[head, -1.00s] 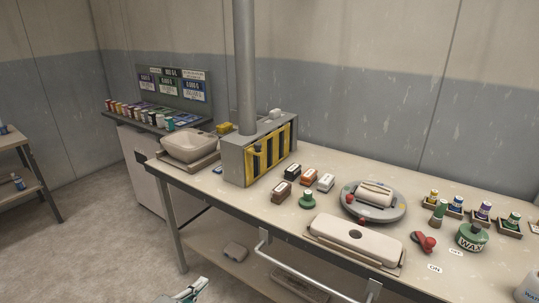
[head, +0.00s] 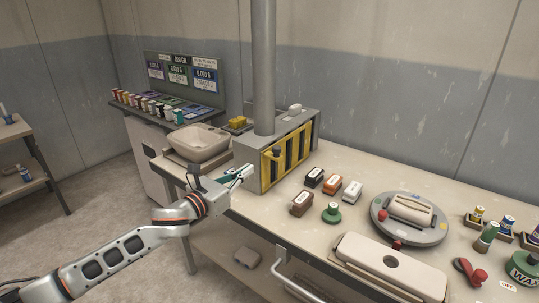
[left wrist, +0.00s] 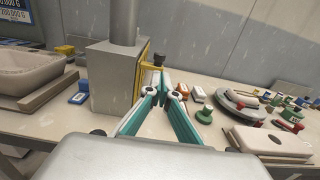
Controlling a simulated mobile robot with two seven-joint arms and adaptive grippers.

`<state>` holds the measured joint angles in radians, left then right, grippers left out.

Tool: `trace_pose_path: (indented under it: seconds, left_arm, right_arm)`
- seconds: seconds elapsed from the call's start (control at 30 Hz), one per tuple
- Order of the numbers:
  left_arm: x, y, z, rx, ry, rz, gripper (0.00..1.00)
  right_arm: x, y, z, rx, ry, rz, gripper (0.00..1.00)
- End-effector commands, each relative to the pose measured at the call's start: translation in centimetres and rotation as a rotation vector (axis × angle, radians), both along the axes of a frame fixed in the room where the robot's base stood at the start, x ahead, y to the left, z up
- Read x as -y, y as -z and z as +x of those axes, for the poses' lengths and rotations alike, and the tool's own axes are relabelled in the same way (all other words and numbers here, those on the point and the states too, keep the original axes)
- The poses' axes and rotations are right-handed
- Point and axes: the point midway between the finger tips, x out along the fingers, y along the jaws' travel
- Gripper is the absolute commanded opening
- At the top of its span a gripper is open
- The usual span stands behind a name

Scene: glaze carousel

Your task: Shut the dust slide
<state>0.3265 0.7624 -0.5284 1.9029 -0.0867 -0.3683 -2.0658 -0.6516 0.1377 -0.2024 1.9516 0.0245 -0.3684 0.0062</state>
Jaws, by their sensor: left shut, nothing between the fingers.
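The dust slide is a yellow slotted plate (head: 287,161) on the front of a grey box (head: 245,157) with a tall pipe. Tall dark slots show between its yellow bars. A dark knob (head: 276,153) sits near its left end; in the left wrist view the knob (left wrist: 158,60) stands just beyond my fingertips. My left gripper (head: 246,172) is shut and empty, in front of the box's left part and left of the knob. It also shows in the left wrist view (left wrist: 163,78), where I cannot tell if it touches the knob. My right gripper is not in view.
A beige basin (head: 198,139) stands left of the box. Several small blocks and a green knob (head: 331,212) lie to its right, before a grey turntable (head: 409,232). A long pale lidded case (head: 391,268) lies at the front edge. Bare bench top lies just right of the box.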

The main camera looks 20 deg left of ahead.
Motion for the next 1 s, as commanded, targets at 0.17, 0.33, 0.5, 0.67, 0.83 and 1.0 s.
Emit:
trace_pose_path:
  seconds: [0.17, 0.33, 0.5, 0.67, 0.83, 1.0]
  left_arm:
    - [1.2, -0.2, 3.5, 0.0, -0.002, -0.004, 0.0]
    - [2.4, -0.2, 6.6, -0.001, -0.001, -0.005, 0.0]
    - [3.2, -0.1, 8.8, -0.002, -0.001, -0.005, 0.0]
    - [3.6, 0.0, 9.9, -0.002, -0.001, -0.002, 0.0]
    - [3.7, 0.0, 10.2, -0.001, 0.0, -0.003, 0.0]
    - [3.7, 0.0, 10.2, -0.001, 0.0, -0.003, 0.0]
  right_arm:
    - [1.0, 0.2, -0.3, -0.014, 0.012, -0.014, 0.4]
    - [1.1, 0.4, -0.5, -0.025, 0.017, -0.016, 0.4]
    - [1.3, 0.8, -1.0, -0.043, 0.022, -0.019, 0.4]
    - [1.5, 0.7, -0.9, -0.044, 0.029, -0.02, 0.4]
    - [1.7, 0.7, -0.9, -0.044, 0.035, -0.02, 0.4]
    - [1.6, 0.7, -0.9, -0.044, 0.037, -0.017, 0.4]
